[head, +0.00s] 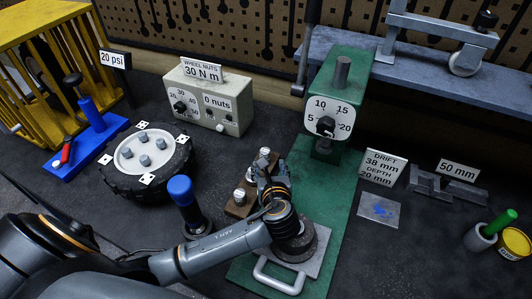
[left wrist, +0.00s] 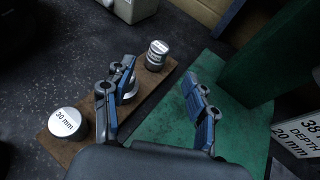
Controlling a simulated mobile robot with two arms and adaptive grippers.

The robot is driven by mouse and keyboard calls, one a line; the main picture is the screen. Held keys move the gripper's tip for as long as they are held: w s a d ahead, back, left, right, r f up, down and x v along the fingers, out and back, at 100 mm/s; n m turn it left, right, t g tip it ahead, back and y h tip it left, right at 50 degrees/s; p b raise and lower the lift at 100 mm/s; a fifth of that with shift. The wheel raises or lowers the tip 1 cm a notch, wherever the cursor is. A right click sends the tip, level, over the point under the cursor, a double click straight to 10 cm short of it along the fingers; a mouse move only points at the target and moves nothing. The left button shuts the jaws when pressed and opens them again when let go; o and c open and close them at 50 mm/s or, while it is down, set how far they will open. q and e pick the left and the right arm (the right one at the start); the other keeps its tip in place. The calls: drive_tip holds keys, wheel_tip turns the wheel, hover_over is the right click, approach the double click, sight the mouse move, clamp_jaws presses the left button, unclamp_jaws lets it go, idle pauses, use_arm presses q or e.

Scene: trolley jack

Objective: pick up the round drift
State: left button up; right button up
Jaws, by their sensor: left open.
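Metal round drifts stand on a brown wooden board (left wrist: 68,152). In the left wrist view, one drift (left wrist: 66,122) at the near end is marked 30 mm. A second drift (left wrist: 131,88) stands mid-board, partly hidden behind a finger. A third drift (left wrist: 157,55) stands at the far end, its label too small to read. In the head view the near drift (head: 239,196) and far drift (head: 265,153) show beside my left gripper (head: 268,172). It also shows in the left wrist view (left wrist: 160,78), open and empty, above the board's right edge. My right gripper is out of view.
The green press (head: 341,120) stands just right of the gripper, with a round dark block on its base. A sign (head: 383,167) reads drift 38 mm, depth 20 mm. A blue-topped tool (head: 182,192) stands left of the board; a tyre (head: 146,162) lies beyond.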

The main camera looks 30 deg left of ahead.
sight(266, 155)
use_arm(q)
drive_tip(key=x, duration=0.4)
drive_tip(key=shift+w, duration=0.1)
drive_tip(key=shift+w+a+f+p, duration=0.2)
drive_tip(key=shift+p, duration=0.2)
drive_tip(key=p+x, duration=0.1)
drive_tip(key=x, duration=0.2)
drive_tip(key=shift+a+f, duration=0.1)
drive_tip(key=shift+f, duration=0.15)
drive_tip(key=shift+w+a+f, duration=0.2)
drive_tip(key=shift+w+f, duration=0.1)
drive_tip(key=shift+w, duration=0.1)
clamp_jaws()
drive_tip(key=shift+r, duration=0.15)
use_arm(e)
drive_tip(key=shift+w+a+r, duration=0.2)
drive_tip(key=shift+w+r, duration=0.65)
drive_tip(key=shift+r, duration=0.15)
